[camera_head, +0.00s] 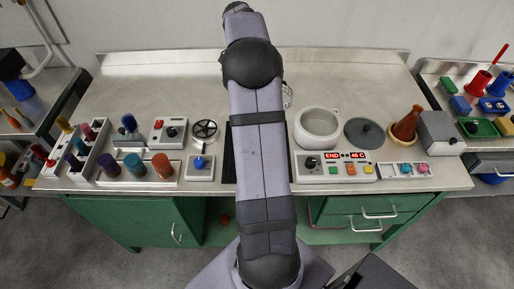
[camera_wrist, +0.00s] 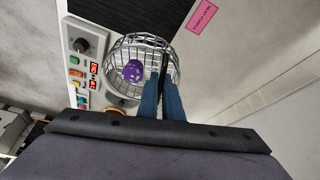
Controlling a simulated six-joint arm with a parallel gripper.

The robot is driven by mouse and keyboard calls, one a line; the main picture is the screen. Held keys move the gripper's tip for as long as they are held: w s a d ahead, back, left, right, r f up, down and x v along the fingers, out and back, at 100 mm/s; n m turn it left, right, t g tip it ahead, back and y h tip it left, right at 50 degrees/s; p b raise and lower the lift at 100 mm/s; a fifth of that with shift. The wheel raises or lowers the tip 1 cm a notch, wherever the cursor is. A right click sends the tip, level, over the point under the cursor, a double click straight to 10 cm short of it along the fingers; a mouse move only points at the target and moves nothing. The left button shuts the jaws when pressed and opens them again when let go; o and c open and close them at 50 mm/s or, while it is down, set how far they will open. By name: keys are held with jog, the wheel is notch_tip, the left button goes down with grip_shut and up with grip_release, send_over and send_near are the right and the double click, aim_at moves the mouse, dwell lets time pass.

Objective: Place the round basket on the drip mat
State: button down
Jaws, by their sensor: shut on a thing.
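The round basket (camera_wrist: 125,50) is a silver wire cage with a purple patterned piece (camera_wrist: 133,70) inside. My gripper (camera_wrist: 164,82) has its blue fingers shut on the basket's near right side in the wrist view. In the head view a small part of the basket (camera_head: 288,95) shows just right of my arm, and my gripper is hidden there. The black drip mat (camera_wrist: 125,14) lies beyond the basket in the wrist view. I cannot tell the gap between basket and mat.
A white round drying pot (camera_head: 319,125) stands right of my arm, behind a control panel (camera_head: 335,168) reading END and 46 C. A grey round lid (camera_head: 363,133) and brown flask (camera_head: 406,125) are further right. A spoked wheel (camera_head: 205,129) and blue-knobbed box (camera_head: 200,167) stand left.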

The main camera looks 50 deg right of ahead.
jog(key=a, duration=0.2)
jog(key=a+f, duration=0.1)
jog(key=a, duration=0.1)
jog(key=shift+s+f, duration=0.1)
jog(key=shift+s, duration=0.2)
jog(key=shift+m+g, duration=0.3)
jog(key=shift+m, duration=0.6)
jog(key=s+a+f, duration=0.2)
jog(key=s+f, duration=0.1)
jog(key=shift+s+a+f, duration=0.1)
jog(key=shift+s+a, duration=0.05)
jog(key=shift+f+m+g+y, duration=0.2)
jog(key=shift+m+g+y, duration=0.1)
jog(key=shift+m, duration=0.6)
jog(key=shift+f, duration=0.1)
jog(key=shift+f+p, duration=1.6)
jog(key=shift+f, duration=3.3)
jog(key=shift+f, duration=0.2)
